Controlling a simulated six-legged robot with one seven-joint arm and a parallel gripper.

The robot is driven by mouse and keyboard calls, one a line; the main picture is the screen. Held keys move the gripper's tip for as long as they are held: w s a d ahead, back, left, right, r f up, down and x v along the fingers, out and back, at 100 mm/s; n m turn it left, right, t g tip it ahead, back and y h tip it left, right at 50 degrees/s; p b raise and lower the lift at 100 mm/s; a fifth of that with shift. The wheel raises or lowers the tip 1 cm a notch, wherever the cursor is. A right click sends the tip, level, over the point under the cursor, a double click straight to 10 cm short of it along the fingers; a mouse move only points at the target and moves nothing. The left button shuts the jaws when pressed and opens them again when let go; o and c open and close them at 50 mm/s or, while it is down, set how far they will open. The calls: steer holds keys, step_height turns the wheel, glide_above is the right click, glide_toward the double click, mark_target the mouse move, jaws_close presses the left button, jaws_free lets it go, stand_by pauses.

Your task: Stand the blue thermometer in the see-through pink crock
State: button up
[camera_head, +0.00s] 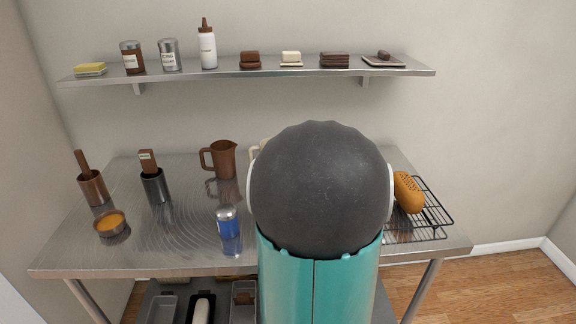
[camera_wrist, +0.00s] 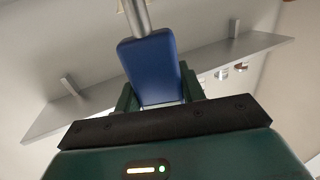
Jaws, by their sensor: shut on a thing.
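The blue thermometer (camera_wrist: 148,62) has a flat blue body and a metal stem that runs up out of the top of the wrist view. My gripper (camera_wrist: 160,92) is shut on the blue body, with one green finger on each side. In the head view my own arm fills the middle and hides the gripper and the thermometer. I see no see-through pink crock in either view; the part of the table behind my arm is hidden.
On the metal table (camera_head: 180,255) stand a brown crock (camera_head: 93,188), a dark grey crock (camera_head: 156,187), an orange-filled bowl (camera_head: 110,223), a brown jug (camera_head: 224,160) and a blue can (camera_head: 227,220). A loaf (camera_head: 408,192) sits on a wire rack (camera_head: 433,212). A wall shelf (camera_head: 215,77) holds several items.

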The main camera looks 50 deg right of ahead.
steer(key=shift+f, duration=1.8)
steer(key=o, duration=1.1)
steer(key=shift+o, duration=0.2)
steer(key=v, duration=0.3)
steer(key=shift+a, duration=0.1)
